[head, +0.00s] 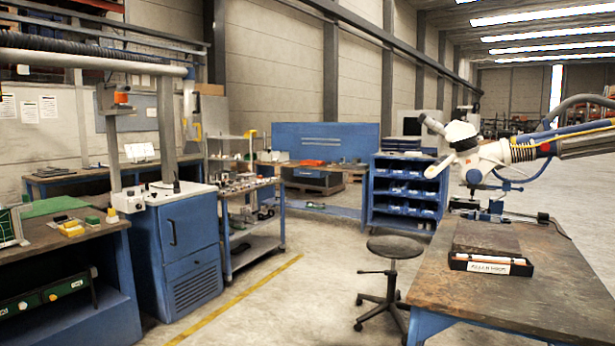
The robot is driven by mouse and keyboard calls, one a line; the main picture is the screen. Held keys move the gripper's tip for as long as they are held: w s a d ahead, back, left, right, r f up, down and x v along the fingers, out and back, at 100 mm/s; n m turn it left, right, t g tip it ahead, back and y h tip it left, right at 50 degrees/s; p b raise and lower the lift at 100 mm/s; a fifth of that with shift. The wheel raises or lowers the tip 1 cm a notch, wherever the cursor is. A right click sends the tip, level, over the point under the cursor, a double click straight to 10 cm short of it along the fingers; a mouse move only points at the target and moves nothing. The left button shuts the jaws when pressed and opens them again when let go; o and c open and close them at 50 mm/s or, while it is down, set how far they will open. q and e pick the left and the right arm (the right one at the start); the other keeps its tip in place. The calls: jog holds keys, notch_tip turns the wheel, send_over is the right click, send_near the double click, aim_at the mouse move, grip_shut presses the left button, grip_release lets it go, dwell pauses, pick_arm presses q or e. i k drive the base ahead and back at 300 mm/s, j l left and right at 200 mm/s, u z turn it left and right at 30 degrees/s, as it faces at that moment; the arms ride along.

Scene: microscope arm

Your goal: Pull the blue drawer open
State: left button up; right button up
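A blue cabinet (188,248) stands left of centre, with a dark vertical handle (172,232) on its upper front panel and a slotted lower panel. Both panels look shut. I cannot tell whether one of them is the blue drawer. A blue rack (405,190) farther back on the right holds several blue bins. Neither of my grippers is in view.
A stool (394,248) stands on open floor beside the right workbench (530,280), which carries a microscope (470,150) and a black tray (490,264). A blue trolley (250,262) stands beside the cabinet. A left bench (75,240) is in front. The floor between is mostly clear.

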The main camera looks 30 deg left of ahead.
aim_at(312, 171)
jog(key=i+j+u, duration=0.8)
jog(key=i+j, duration=0.15)
jog(key=i, duration=0.25)
jog(key=i+j+u, duration=0.25)
jog(key=i, duration=0.4)
jog(key=i+j+u, duration=0.2)
jog(key=i, duration=0.4)
jog(key=i+z, duration=0.3)
jog(key=i, duration=2.95)
jog(key=i+z, duration=0.1)
jog(key=i, duration=1)
jog(key=i+z, duration=0.2)
jog(key=i, duration=0.45)
jog(key=i+z, duration=0.15)
jog(key=i, duration=0.5)
jog(key=i+j+z, duration=0.2)
jog(key=i, duration=0.45)
jog(key=i+z, duration=0.2)
jog(key=i, duration=0.75)
jog(key=i+j+z, duration=0.2)
jog(key=i, duration=0.7)
